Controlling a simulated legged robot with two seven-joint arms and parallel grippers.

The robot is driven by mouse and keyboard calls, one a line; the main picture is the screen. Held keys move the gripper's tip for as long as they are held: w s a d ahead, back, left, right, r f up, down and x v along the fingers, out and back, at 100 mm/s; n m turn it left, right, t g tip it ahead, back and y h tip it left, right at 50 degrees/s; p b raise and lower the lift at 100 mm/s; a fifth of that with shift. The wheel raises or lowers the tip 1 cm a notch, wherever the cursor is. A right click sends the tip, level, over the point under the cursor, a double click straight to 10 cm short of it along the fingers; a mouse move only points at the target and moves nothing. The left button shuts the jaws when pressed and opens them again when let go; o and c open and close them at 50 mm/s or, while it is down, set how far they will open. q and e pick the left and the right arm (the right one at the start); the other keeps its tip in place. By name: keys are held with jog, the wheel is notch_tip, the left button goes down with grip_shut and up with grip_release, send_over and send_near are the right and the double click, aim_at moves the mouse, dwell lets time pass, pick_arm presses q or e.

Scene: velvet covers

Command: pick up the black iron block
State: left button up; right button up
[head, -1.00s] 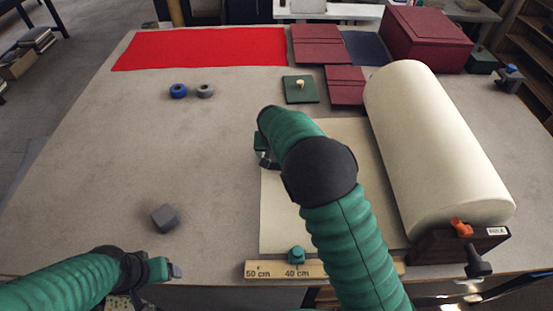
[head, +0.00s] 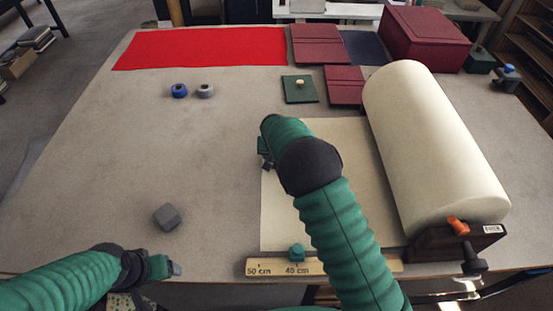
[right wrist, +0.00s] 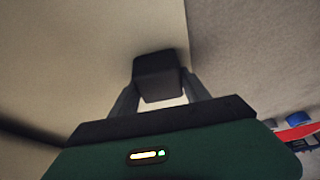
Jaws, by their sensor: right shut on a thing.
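The black iron block (right wrist: 160,76) is a small dark block between the two fingers of my right gripper (right wrist: 160,95) in the right wrist view. The fingers are shut on its sides. In the head view my right gripper (head: 266,163) is over the left edge of the cream sheet, and my own arm hides much of it. A small dark shape shows at its tip. My left gripper (head: 172,269) is low at the front left edge of the table, apart from everything; its finger opening is too small to tell.
A dark grey block (head: 167,216) sits at the front left of the table. A wooden ruler (head: 330,268) lies along the front edge. Red cloth (head: 200,48) lies at the back. The left middle is clear.

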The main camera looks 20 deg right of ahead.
grip_shut()
jog(key=shift+w, duration=0.15)
jog(key=shift+r, duration=0.2)
